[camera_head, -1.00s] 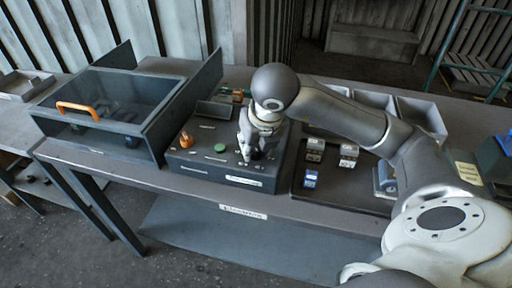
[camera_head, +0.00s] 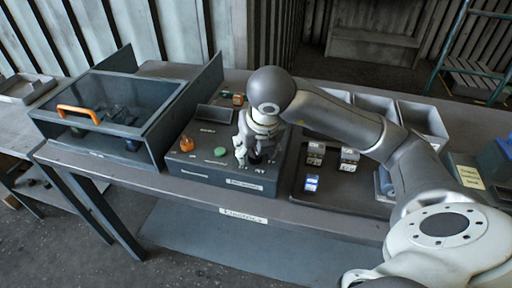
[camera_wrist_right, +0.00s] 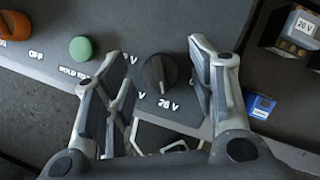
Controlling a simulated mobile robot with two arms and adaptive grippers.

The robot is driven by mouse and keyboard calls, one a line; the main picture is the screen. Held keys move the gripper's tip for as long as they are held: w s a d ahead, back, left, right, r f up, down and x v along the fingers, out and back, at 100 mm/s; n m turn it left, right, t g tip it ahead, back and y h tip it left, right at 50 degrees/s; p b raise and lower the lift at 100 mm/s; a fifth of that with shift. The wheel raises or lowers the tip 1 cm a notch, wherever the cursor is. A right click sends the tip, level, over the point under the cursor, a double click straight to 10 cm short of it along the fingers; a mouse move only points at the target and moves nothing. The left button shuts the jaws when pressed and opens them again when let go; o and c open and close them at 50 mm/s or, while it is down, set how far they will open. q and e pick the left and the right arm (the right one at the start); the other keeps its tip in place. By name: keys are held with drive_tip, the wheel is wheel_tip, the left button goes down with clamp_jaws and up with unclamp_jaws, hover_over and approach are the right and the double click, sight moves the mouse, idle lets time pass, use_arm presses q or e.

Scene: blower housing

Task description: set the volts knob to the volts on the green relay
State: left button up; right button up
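The volts knob (camera_wrist_right: 159,73) is a black round knob on the dark control box (camera_head: 205,178). My right gripper (camera_wrist_right: 158,58) is open, pointing down at the box, with one finger on each side of the knob and gaps showing. It also shows in the head view (camera_head: 250,157), where it mostly hides the knob. A relay labelled "20 V" (camera_wrist_right: 301,27) is at the wrist view's upper right; its body looks grey with orange terminals. I cannot make out a green relay. My left gripper is out of view.
The box also has a green button (camera_head: 220,152) and an orange knob (camera_head: 187,143). Several relays, one blue (camera_head: 311,183), sit on a dark tray (camera_head: 335,197) to the right. A lidded bin with an orange handle (camera_head: 78,112) stands left.

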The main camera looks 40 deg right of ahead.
drive_tip(key=v, duration=1.2)
idle(0.5)
